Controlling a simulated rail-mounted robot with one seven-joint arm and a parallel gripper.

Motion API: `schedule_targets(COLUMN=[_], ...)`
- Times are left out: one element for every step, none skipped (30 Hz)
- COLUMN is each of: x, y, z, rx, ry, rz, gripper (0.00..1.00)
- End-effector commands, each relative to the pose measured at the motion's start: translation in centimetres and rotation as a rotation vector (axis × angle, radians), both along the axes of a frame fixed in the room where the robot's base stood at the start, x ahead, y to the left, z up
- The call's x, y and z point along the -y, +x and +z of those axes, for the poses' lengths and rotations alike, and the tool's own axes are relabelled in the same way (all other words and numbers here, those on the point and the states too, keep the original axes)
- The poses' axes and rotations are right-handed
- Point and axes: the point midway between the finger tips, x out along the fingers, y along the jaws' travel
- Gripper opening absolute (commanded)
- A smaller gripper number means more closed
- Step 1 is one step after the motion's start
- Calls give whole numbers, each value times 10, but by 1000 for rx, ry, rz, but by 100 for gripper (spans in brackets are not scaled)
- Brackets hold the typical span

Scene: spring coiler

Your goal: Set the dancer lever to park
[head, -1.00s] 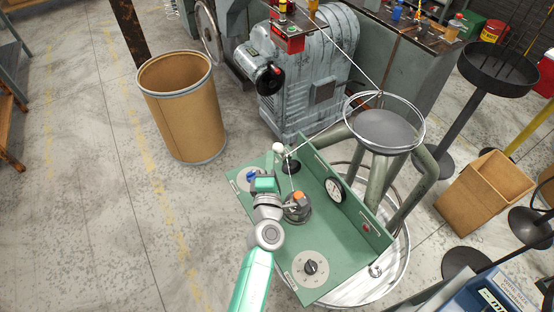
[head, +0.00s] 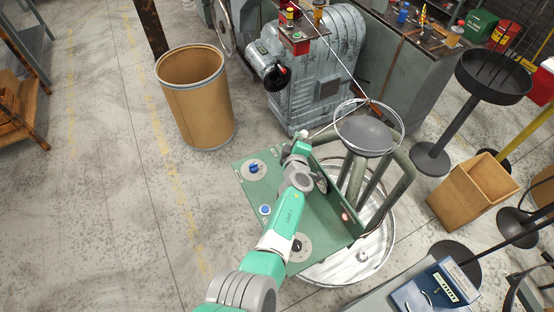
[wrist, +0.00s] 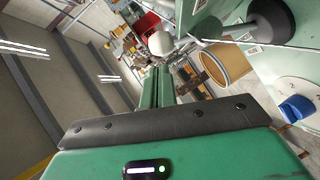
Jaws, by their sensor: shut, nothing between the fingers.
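The dancer lever's white ball knob (head: 305,134) shows at the far end of the green panel (head: 335,222), mostly clear of my arm. In the wrist view the ball (wrist: 160,43) is just beyond my fingertips, and a black pivot hub (wrist: 270,20) stands to its right. My gripper (wrist: 160,72) is shut and empty, its green fingers pointing at the ball. I cannot tell whether they touch it. In the head view my gripper (head: 299,147) is beside the ball at the panel's far edge. The lever's base is hidden behind my arm there.
A blue knob (head: 254,169) and a blue button (head: 265,210) sit on the panel. A wire runs from the grey machine (head: 318,75) to a wire ring (head: 402,128). A cardboard drum (head: 195,100) stands left behind the panel. Floor at left is clear.

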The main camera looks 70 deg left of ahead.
Motion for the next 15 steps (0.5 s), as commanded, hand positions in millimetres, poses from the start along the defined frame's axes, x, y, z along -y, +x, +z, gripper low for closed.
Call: schedule_targets(x=[-1,-1,-2,-2,-2,-3,-3,-3,-3,-3,-3,-3,-3,-3,-3], y=[3,5,6,7,9,10,11,12,13,13,14,15,15,15,16], z=[-3,-3,-3,-3,-3,-3,-3,-3,-3,-3,-3,-3,-3,-3,-3], rx=[1,2,2,2,2,3,3,3,2,2,2,2,1,1,1], ry=[0,0,0,0,-1,0,0,0,1,0,0,-1,0,-1,-1], rz=[1,2,3,3,4,5,5,5,5,4,4,4,4,3,3], gripper=[0,0,0,0,0,0,0,0,0,0,0,0,0,0,0])
